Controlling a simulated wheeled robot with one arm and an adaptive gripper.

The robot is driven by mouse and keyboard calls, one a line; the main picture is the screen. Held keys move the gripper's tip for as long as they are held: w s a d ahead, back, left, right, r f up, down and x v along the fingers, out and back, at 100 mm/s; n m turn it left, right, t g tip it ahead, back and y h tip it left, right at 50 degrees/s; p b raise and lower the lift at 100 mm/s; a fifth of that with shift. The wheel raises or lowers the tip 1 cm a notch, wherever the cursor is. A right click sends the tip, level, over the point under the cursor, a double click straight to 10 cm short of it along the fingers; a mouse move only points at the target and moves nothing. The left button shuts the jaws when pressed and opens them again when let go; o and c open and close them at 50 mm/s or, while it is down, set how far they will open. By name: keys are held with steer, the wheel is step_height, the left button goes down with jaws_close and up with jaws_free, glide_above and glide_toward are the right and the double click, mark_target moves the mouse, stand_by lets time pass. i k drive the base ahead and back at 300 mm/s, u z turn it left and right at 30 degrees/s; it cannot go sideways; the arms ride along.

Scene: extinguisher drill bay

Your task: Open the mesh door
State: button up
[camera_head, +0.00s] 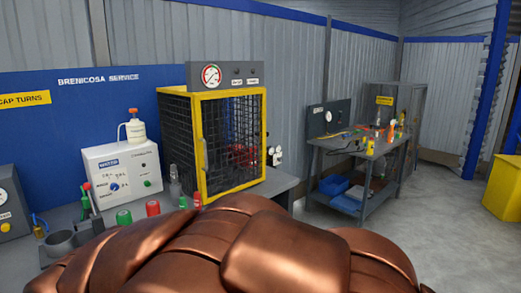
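The mesh door (229,94) has a yellow frame and dark wire mesh. It is on the front of a mesh cage (176,133) on the bench, near the middle of the view. The door appears shut against the cage. My gripper is not recognisable in this view. A large copper-coloured shape (285,255) fills the bottom foreground and hides part of the bench below the cage.
Red and green capped items (153,208) stand on the bench left of the door. A white control box (122,171) with a bottle on top (135,130) stands further left. A cluttered workbench (352,150) stands at the right. Grey floor at right is clear beside a yellow bin (503,187).

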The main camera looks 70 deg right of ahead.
mark_target(202, 149)
steer(key=z, duration=2.05)
steer(key=k, duration=0.6)
steer(key=u, duration=0.55)
steer(key=i, duration=1.5)
steer(key=u, duration=0.2)
